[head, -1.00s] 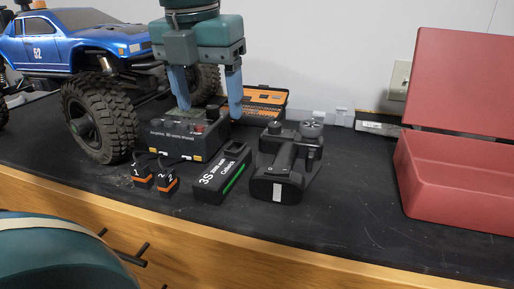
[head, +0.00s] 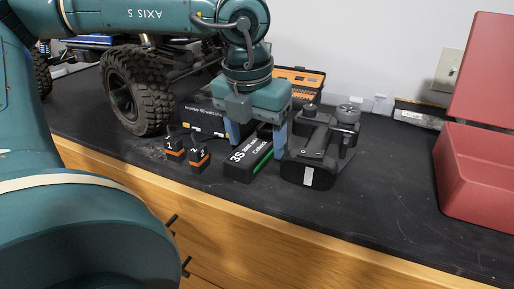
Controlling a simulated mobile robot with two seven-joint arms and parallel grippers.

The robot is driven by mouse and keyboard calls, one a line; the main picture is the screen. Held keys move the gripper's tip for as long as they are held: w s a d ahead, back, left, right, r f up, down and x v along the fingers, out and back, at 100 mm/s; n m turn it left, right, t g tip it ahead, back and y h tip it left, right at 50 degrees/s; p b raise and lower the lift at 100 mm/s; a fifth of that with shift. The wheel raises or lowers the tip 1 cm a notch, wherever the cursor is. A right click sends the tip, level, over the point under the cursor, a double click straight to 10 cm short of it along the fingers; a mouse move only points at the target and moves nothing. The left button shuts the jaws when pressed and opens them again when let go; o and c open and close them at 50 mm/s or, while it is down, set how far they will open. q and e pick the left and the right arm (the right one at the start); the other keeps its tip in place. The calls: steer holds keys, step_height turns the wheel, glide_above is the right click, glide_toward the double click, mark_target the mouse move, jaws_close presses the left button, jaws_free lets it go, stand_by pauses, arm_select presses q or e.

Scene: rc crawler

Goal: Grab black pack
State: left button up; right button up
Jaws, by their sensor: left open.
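The black pack (head: 242,164), marked "3S" with a green stripe along its side, lies on the dark bench top. My left gripper (head: 257,144) points down over the far part of the pack, with its blue fingers apart. One finger is on the left side of the pack and the other is on its right. I cannot tell whether the fingers touch it. The gripper hides part of the pack's far end. My right gripper is not in view.
Two small numbered black and orange packs (head: 199,156) stand left of the pack. A black charger box (head: 202,120) is behind. A handheld controller (head: 318,150) stands close on the right. A truck wheel (head: 137,90) is at left, an open red box (head: 485,180) at right.

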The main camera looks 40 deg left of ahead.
arm_select(q)
steer(key=shift+w+f, duration=0.1)
steer(key=shift+f, duration=0.65)
steer(key=shift+c, duration=0.5)
steer(key=shift+r, duration=0.1)
steer(key=c, duration=1.2)
